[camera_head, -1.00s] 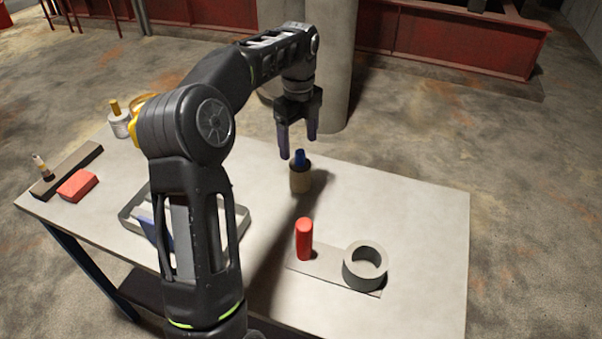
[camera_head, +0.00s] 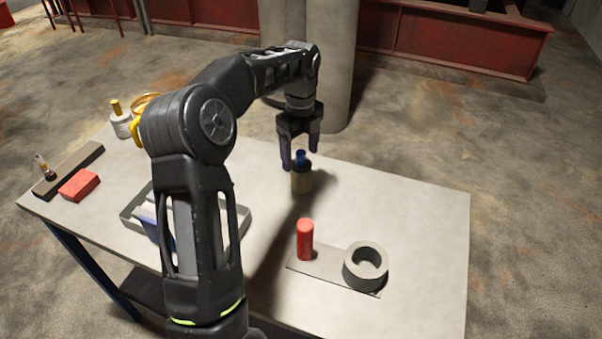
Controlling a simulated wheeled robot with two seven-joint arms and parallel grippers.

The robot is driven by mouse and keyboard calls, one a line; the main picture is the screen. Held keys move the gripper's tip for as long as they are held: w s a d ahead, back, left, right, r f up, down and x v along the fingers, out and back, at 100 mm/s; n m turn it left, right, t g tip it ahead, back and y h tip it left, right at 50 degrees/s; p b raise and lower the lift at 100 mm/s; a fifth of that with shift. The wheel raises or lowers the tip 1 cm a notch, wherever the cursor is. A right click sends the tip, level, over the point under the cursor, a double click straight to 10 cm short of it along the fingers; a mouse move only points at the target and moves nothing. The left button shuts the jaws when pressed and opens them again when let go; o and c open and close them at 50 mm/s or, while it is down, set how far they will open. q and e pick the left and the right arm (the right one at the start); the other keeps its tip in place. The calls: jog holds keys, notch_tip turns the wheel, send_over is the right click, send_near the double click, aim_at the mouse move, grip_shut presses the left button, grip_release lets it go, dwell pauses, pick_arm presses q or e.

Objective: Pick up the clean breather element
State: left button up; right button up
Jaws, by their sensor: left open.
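A tan cylinder with a blue top (camera_head: 301,181) stands upright on the table (camera_head: 420,220) near its far edge; it looks like the breather element. My left gripper (camera_head: 300,160) points down with its fingers apart. Its fingertips are around or just above the blue top in this view; I cannot tell whether they touch it. My right gripper is out of view.
A red cylinder (camera_head: 305,240) and a grey ring (camera_head: 365,267) stand on a flat plate nearer me. A grey tray (camera_head: 240,222) is partly hidden behind my left arm. A red block (camera_head: 78,185), a dark bar (camera_head: 60,172) and a white canister (camera_head: 121,125) are at left. The table's right side is clear.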

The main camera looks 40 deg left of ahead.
aim_at(301, 163)
pick_arm(q)
notch_tip(301, 163, down, 4)
jog(key=shift+f+p, duration=0.1)
jog(key=shift+p, duration=0.25)
dwell(0.4)
jog(key=c, duration=1.5)
jog(key=shift+o, duration=0.2)
notch_tip(301, 163, up, 10)
jog(key=shift+r+p, duration=0.1)
jog(key=shift+p, duration=0.25)
